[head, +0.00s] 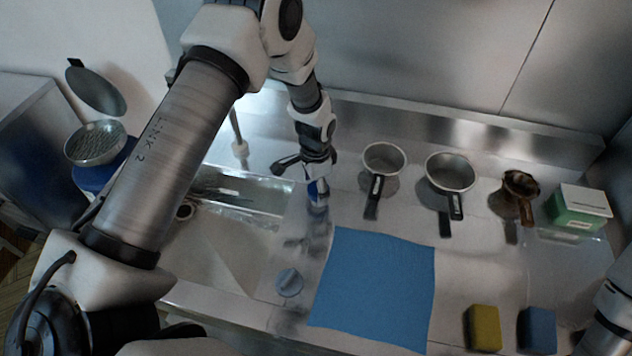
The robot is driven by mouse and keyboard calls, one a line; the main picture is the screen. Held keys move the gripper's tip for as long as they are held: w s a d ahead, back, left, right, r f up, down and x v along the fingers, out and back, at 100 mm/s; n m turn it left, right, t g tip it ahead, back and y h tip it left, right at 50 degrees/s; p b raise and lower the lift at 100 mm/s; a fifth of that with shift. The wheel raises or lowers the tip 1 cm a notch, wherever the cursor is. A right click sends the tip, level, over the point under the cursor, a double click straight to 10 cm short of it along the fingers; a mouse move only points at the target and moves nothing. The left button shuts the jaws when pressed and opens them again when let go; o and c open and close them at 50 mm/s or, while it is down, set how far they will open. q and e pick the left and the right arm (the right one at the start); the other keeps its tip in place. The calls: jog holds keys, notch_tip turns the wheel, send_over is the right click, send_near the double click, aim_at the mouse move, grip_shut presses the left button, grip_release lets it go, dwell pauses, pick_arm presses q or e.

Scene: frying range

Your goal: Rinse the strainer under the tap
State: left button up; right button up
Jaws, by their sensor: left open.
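The sink (225,240) is a steel basin at the left of the counter, partly hidden behind my left arm. A thin upright metal post (237,130), which looks like the tap, stands behind it; its top is hidden by the arm. Two grey round vessels with dark handles, one on the left (384,160) and one on the right (450,172), and a brown, soiled-looking one (520,187) stand at the back; I cannot tell which is the strainer. My left gripper (304,168) is open and empty, right of the sink, above a small blue-and-white upright object (317,192). My right gripper is out of view.
A blue cloth (376,285) lies mid-counter, with a grey-blue round knob-like object (289,282) to its left. Yellow (484,327) and blue (538,330) blocks lie front right. A green-and-white box (578,210) stands back right. A round grey-filled bowl (95,143) is far left.

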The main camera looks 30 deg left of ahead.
pick_arm(q)
jog(key=shift+s, duration=0.1)
jog(key=shift+s+r, duration=0.15)
jog(key=shift+s, duration=0.05)
jog(key=c, duration=1.2)
jog(key=shift+o, duration=0.2)
jog(key=shift+s+n, duration=0.1)
jog(key=shift+n, duration=0.2)
jog(key=shift+d+f+n+b, duration=0.1)
jog(key=shift+n+b, duration=0.15)
jog(key=shift+n, duration=0.35)
jog(key=shift+d+f+n+b, duration=0.1)
jog(key=shift+n+b, duration=0.1)
jog(key=shift+n, duration=0.4)
jog(key=n, duration=0.5)
jog(key=shift+s+d+b, duration=0.1)
jog(key=shift+d+b, duration=0.05)
jog(key=shift+b, duration=0.25)
jog(key=shift+n, duration=0.3)
